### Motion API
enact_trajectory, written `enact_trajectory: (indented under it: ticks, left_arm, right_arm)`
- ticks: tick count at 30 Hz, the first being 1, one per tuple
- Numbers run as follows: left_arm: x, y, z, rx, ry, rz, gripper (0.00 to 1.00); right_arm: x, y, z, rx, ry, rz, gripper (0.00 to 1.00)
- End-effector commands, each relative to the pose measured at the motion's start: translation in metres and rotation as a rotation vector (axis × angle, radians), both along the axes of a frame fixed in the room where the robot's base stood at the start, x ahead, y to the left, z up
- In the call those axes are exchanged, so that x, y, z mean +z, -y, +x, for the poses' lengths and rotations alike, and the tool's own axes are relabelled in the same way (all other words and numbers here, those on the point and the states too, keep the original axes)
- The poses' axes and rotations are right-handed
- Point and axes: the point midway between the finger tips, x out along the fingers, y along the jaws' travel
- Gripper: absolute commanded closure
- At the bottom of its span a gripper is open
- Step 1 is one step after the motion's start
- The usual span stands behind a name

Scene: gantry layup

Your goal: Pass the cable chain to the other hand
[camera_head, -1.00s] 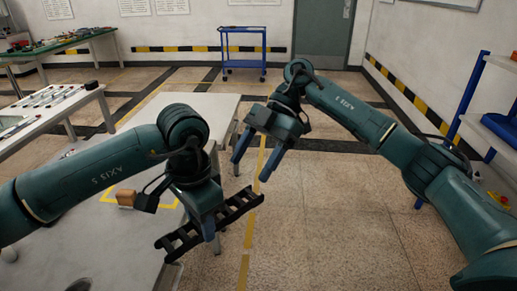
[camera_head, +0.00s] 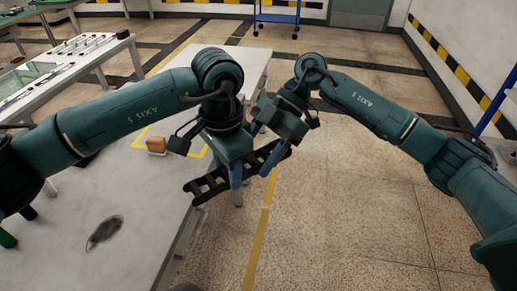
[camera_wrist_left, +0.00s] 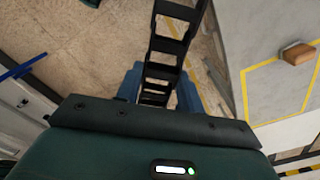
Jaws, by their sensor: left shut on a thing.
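The black cable chain (camera_head: 208,186) hangs in the air off the table's right edge, tilted up to the right. My left gripper (camera_head: 236,178) is shut on the middle of it. In the left wrist view the chain (camera_wrist_left: 164,48) runs between the blue fingers of my left gripper (camera_wrist_left: 158,92). My right gripper (camera_head: 268,158) is at the right end of the chain, very close to it. Its fingers are partly hidden by the chain and its own body, so I cannot tell whether it touches the chain or how wide it is.
A blue cart (camera_head: 277,18) stands far back. The floor at right is clear.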

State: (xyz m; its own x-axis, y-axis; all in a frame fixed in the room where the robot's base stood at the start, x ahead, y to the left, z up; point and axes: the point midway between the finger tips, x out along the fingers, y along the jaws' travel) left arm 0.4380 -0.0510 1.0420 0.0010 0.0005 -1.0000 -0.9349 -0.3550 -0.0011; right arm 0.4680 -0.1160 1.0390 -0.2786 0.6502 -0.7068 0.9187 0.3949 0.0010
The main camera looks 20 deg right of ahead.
Motion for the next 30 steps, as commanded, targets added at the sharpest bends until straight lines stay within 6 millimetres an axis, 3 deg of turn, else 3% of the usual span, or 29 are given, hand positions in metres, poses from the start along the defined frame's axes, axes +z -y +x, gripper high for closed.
enact_trajectory:
  ticks: [17,18,26,30]
  left_arm:
    - [0.0003,0.0013,-0.0018,-0.007,-0.002,-0.002,0.88]
    - [0.0004,0.0015,-0.0019,-0.008,-0.003,-0.002,0.6]
    - [0.0001,0.0008,-0.0011,-0.004,-0.002,-0.002,0.39]
    - [0.0001,0.0004,-0.0006,-0.002,-0.001,0.0,0.37]
  right_arm:
    - [0.0006,0.0004,0.0011,-0.003,0.003,0.0,0.87]
    - [0.0011,0.0002,0.0013,-0.003,0.004,0.002,0.88]
    - [0.0011,0.0001,0.0008,-0.001,0.002,0.002,0.88]
    - [0.001,0.0001,0.0006,-0.001,0.002,0.002,0.88]
